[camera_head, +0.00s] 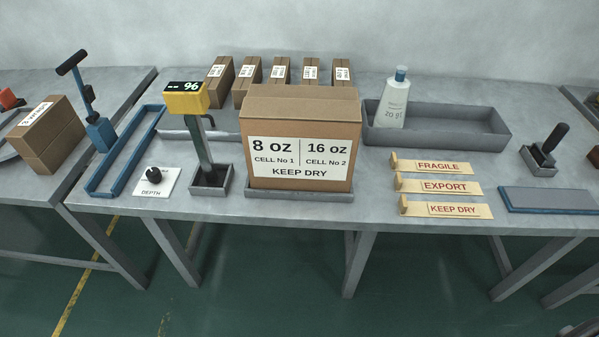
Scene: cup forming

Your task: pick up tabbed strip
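Three tan tabbed strips lie one in front of another on the table, right of the large box. The back strip (433,167) reads FRAGILE, the middle strip (440,186) reads EXPORT, and the front strip (446,208) reads KEEP DRY. Each has a raised wooden tab at its left end. They lie close together and look flat on the table. Neither of my grippers shows in the head view.
A large carton (300,140) stands on a grey tray left of the strips. A long grey bin (470,125) holding a white bottle (393,104) is behind them. A blue-edged grey pad (548,199) lies to the right. The table's front edge is just before the strips.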

